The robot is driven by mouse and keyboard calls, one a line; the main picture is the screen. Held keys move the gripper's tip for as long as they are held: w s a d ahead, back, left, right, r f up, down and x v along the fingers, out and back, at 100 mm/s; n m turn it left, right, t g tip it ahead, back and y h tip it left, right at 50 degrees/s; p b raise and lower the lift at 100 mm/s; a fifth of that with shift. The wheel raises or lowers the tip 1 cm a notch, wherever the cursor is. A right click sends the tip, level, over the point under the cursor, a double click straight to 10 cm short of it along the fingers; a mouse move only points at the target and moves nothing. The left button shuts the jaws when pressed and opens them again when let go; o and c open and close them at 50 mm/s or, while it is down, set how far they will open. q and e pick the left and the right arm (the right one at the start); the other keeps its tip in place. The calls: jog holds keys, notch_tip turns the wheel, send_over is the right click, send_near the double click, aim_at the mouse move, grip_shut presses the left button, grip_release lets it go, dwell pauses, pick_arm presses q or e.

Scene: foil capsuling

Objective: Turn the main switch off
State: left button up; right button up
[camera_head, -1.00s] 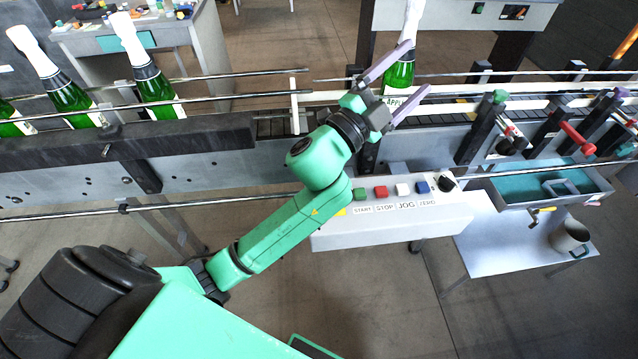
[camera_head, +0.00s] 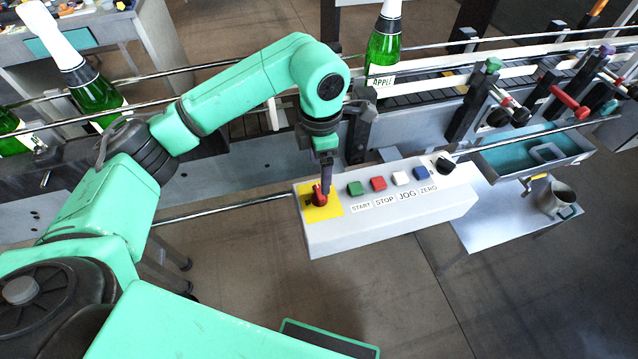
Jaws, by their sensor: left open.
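The main switch (camera_head: 318,198) is a red rotary knob on a yellow plate (camera_head: 334,209) at the left end of the white control box (camera_head: 390,222). My left gripper (camera_head: 325,188) points down right at the knob, with its fingers seen nearly edge-on. It is open; one finger covers part of the knob, and I cannot tell whether it touches it. My right gripper is not in view.
Green (camera_head: 355,188), red (camera_head: 378,184), white (camera_head: 400,178) and blue (camera_head: 421,173) buttons and a black knob (camera_head: 445,165) line the box top. The conveyor with green bottles (camera_head: 383,45) runs behind. A mug (camera_head: 556,198) stands on a side table at right.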

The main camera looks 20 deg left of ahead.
aim_at(319, 191)
pick_arm(q)
notch_tip(319, 191, down, 7)
jog(key=shift+p, duration=0.65)
jog(key=shift+f, duration=0.3)
jog(key=c, duration=1.4)
